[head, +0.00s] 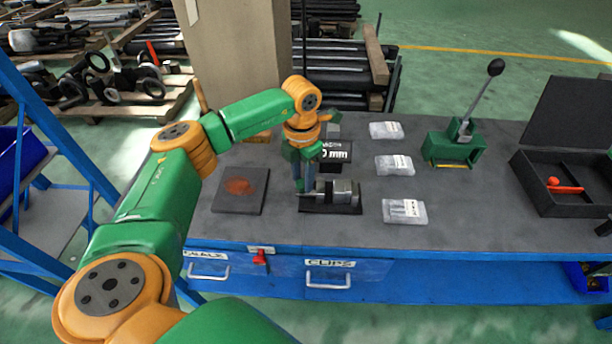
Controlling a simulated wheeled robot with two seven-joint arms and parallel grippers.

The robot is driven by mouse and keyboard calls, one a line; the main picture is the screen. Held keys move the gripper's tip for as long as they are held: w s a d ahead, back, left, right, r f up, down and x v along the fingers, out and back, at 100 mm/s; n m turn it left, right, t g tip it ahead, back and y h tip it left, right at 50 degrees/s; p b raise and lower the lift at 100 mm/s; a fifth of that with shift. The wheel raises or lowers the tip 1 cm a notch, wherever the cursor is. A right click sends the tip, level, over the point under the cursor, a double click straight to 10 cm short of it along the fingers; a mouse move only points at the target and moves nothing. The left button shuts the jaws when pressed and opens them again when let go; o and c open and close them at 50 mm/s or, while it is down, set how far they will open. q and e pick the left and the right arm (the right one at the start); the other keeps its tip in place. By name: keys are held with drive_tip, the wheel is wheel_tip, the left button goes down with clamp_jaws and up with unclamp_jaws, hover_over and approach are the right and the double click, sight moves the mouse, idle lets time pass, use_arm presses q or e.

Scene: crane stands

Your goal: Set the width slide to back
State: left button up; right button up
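A small grey metal device on a black base plate (331,208) sits near the front edge of the workbench; it has a round metal body (342,191). A dark sign ending in "0 mm" (337,152) stands behind it, partly covered by my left arm. I cannot make out for certain which part is the width slide, nor its setting. My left gripper (304,186) points down at the left end of the device, close to it. Whether it touches, and whether its fingers are open or shut, is too small to tell.
A dark plate with an orange-red patch (241,190) lies left of the device. Several clear packets, one at front (404,211), lie to its right. A green lever press (455,150) and an open black case (555,203) stand further right. Bare bench (470,215) lies between.

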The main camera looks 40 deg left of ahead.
sight(299, 183)
use_arm(q)
drive_tip(key=shift+o, duration=0.8)
drive_tip(key=shift+a+r, duration=0.1)
drive_tip(key=shift+s+a, duration=0.25)
drive_tip(key=shift+s, duration=0.05)
drive_tip(key=shift+w+d+r, duration=0.1)
drive_tip(key=shift+w+r, duration=0.05)
wheel_tip(299, 183, up, 7)
drive_tip(key=shift+f+b, duration=0.1)
drive_tip(key=shift+b, duration=0.75)
